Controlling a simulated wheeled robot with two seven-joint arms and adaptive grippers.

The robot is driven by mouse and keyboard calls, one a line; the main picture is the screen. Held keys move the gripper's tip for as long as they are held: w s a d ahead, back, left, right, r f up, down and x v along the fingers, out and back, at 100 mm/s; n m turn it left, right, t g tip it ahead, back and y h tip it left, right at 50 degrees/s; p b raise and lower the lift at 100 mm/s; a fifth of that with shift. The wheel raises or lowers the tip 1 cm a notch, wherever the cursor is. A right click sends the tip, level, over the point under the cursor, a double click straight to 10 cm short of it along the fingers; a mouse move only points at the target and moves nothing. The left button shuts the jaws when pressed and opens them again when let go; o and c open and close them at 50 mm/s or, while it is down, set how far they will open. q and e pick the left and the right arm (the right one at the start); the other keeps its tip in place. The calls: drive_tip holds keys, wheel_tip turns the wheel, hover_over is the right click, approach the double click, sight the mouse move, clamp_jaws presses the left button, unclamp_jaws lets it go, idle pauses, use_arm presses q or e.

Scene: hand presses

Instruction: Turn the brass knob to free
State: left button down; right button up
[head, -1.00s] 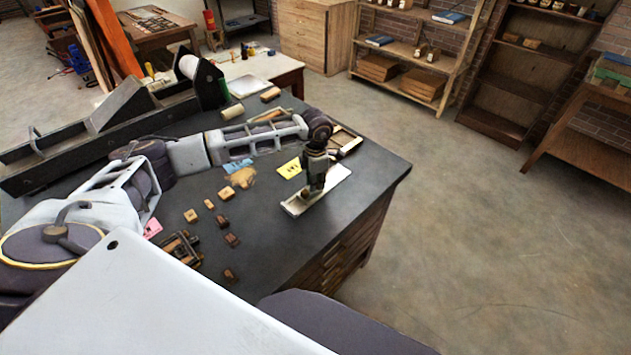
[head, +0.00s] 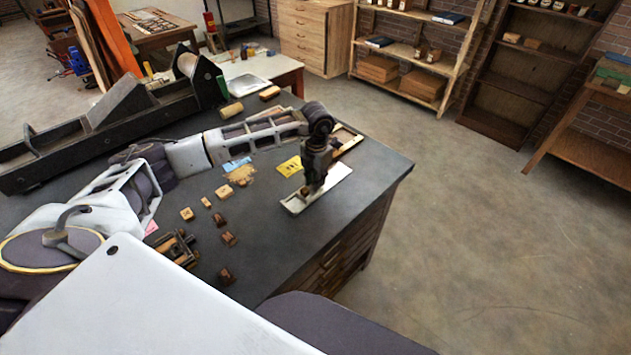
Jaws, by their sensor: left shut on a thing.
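My left arm reaches in from the left across the dark bench top (head: 270,240). Its gripper (head: 314,189) points down over a pale, narrow plate (head: 338,175) near the bench's right edge. The fingers are shut low over the middle of this plate. The brass knob is hidden between or behind the fingers, so its angle cannot be seen. My right gripper is not in view.
A yellow card (head: 290,166), a blue card (head: 237,164) and several small wooden blocks (head: 187,214) lie left of the plate. A long dark press (head: 120,105) runs along the bench's back left. The floor to the right is clear.

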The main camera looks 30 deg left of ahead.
use_arm(q)
drive_tip(key=n+b, duration=0.1)
drive_tip(key=n, duration=0.2)
drive_tip(key=shift+n, duration=0.4)
drive_tip(key=shift+n+b, duration=0.3)
drive_tip(key=shift+n, duration=0.8)
drive_tip(key=c, duration=1.3)
unclamp_jaws()
drive_tip(key=shift+m, duration=0.4)
